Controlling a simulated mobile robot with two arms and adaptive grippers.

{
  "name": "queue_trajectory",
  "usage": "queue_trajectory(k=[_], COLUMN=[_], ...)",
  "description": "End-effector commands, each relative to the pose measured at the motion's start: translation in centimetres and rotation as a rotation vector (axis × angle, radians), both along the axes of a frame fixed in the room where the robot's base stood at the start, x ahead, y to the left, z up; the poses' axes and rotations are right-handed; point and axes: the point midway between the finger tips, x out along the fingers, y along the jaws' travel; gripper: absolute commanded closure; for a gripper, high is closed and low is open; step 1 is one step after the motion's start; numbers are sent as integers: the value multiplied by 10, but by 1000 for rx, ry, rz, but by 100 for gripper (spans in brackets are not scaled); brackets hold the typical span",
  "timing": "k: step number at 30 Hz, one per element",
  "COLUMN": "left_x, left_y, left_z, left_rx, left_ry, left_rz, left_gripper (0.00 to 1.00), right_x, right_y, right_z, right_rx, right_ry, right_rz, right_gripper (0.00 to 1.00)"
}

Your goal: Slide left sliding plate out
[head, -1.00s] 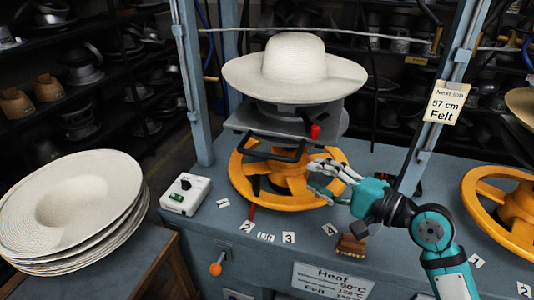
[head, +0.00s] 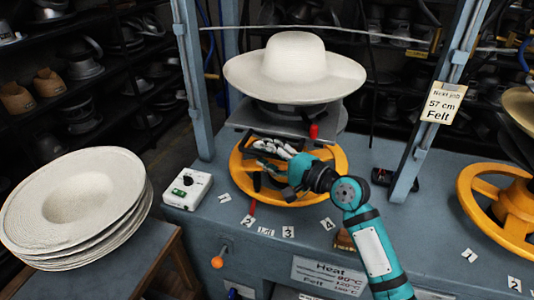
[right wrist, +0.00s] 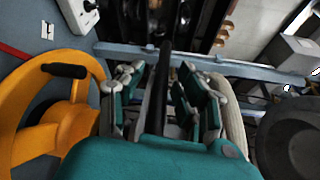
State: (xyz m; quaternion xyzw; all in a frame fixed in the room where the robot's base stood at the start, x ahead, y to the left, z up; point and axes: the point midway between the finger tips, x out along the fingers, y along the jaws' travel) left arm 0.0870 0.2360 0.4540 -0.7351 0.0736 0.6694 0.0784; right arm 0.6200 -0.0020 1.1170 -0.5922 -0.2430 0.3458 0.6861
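The left sliding plate (head: 243,117) is a flat grey plate under a white wide-brimmed hat (head: 295,65), above a yellow handwheel (head: 325,185). In the earlier head frame a black handle shows at its front; my right gripper (head: 272,149) now covers that spot. In the right wrist view my right gripper's fingers (right wrist: 165,95) are spread apart, with a dark bar (right wrist: 163,75) between them and gaps on either side. I cannot tell whether the bar is the handle or the plate edge. My left gripper is not in view.
A stack of white hats (head: 72,205) stands at the left. A white control box (head: 187,190) is on the blue bench. A second yellow handwheel (head: 480,210) is at the right. A blue upright post (head: 435,110) stands right of the plate. Number labels lie along the bench front.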

Motion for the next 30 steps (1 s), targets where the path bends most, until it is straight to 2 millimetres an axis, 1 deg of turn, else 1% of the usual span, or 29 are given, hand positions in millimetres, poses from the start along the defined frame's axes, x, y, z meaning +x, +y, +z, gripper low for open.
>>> queue_trajectory(k=[3,11,24,30], left_x=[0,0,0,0], left_y=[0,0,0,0], left_z=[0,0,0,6], left_rx=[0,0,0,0], left_ry=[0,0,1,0], left_rz=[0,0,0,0], left_gripper=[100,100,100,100], right_x=[0,0,-1,-5], right_y=[0,0,0,1], right_z=[0,0,0,1], right_rx=[0,0,-1,-1], right_ry=[0,0,1,2], right_rz=[0,0,0,1], right_gripper=[65,99,100,100])
